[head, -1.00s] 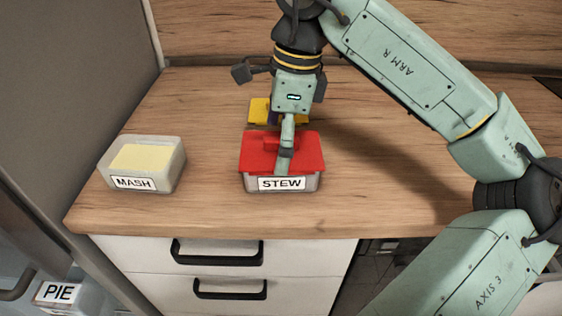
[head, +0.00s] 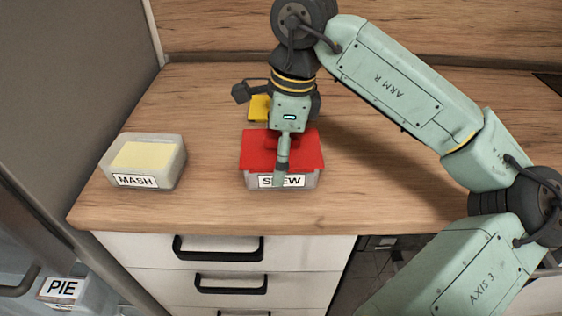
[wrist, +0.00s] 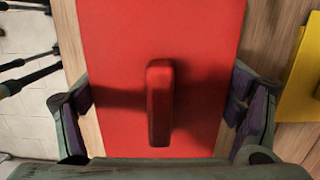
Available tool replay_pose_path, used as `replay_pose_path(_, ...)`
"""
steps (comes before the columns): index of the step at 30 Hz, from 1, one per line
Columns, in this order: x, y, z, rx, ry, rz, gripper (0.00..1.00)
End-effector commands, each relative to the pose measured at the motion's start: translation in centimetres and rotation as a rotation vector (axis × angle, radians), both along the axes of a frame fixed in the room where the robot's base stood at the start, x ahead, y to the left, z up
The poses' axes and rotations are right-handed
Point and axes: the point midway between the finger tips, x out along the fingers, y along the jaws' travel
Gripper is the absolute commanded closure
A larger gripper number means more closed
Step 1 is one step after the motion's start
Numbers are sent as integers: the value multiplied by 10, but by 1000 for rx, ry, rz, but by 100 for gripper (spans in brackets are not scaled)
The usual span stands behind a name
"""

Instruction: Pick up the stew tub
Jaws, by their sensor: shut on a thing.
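The stew tub (head: 308,181) is a clear tub with a red lid and a "STEW" label, resting upright on the wooden counter. My gripper (head: 283,155) points down over it, shut on the tub. One finger is at the front, covering part of the label; the other is hidden behind the tub in the head view. In the wrist view the red lid (wrist: 205,45) with its raised handle fills the middle, and my gripper (wrist: 165,105) has one finger on either side of it.
A tub labelled "MASH" (head: 145,160) stands to the left, apart. A yellow-lidded thing (head: 259,106) is close behind the stew tub, partly hidden by my gripper. A "PIE" tub (head: 62,288) is low at the left. The counter's right side is clear.

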Motion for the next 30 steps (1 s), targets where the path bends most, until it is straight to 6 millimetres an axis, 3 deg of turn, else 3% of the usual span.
replay_pose_path(10, 0, 0, 0, 0, 1, 1, 58)
replay_pose_path(20, 0, 0, 3, 0, -1, 1, 58)
replay_pose_path(30, -6, 6, 34, -2, -3, 5, 58)
